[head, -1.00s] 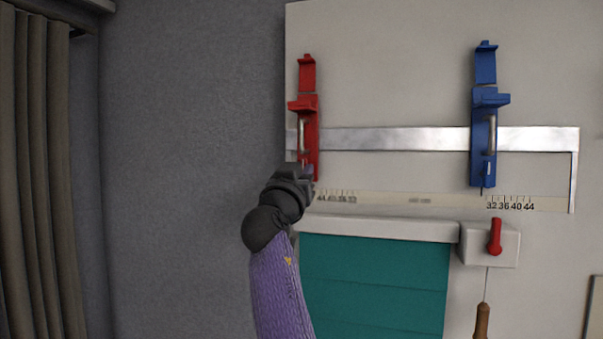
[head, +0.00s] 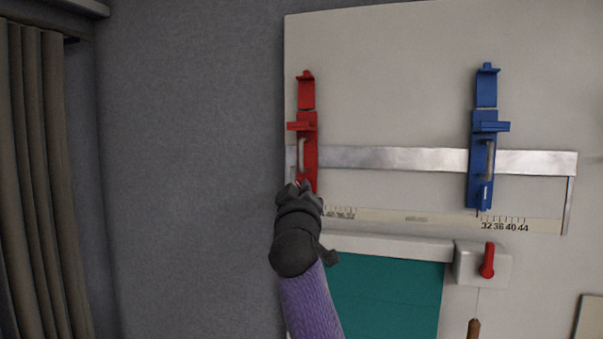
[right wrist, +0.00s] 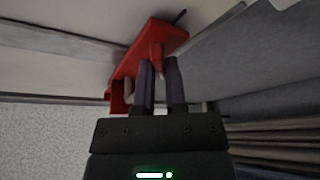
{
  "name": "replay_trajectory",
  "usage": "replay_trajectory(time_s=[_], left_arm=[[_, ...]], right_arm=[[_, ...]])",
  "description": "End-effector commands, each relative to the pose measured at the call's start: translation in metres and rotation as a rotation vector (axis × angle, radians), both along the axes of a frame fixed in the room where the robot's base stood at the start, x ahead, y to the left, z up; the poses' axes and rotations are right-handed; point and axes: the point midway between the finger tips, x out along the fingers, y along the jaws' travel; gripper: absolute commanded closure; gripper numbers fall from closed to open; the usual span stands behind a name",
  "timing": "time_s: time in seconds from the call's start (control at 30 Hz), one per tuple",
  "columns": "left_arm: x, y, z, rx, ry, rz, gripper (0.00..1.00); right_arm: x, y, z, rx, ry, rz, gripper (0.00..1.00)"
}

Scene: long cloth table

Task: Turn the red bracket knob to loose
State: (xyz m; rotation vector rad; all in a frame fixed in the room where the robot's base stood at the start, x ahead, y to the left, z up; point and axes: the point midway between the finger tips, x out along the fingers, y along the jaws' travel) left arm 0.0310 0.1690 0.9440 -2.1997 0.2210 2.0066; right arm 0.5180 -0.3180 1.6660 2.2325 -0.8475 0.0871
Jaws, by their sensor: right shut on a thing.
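The red bracket (head: 306,135) is mounted on the metal rail at the left edge of the pale board; it also shows in the right wrist view (right wrist: 172,40). My right gripper (head: 298,186) is at the bracket's lower end, and its dark arm hides part of that end. In the right wrist view, the fingers (right wrist: 160,75) point up to the bracket's face, closed on the red bracket knob (right wrist: 157,57). The fingers mostly hide the knob, so I cannot read its setting. My left gripper is in neither view.
The metal rail (head: 400,159) runs right to a blue bracket (head: 487,150). A numbered scale strip (head: 420,220) lies below the rail. A white box with a red lever (head: 487,261) is at lower right. A teal panel (head: 390,295) is below; a grey wall is left.

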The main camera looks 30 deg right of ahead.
Motion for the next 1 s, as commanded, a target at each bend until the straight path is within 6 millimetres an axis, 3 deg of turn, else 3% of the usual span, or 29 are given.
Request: replay_trajectory(time_s=[0.03, 0.1, 0.4, 1.0], left_arm=[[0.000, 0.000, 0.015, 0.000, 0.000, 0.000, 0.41], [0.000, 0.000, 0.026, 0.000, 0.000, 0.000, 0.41], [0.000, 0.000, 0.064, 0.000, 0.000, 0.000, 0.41], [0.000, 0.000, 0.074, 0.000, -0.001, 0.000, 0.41]], right_arm=[[0.000, 0.000, 0.008, -0.029, 0.032, -0.001, 1.00], [0.000, -0.001, 0.008, -0.072, 0.084, -0.002, 1.00], [-0.001, -0.001, 0.007, -0.258, 0.299, -0.002, 1.00], [-0.001, -0.001, 0.002, -0.537, 0.625, -0.002, 1.00]])
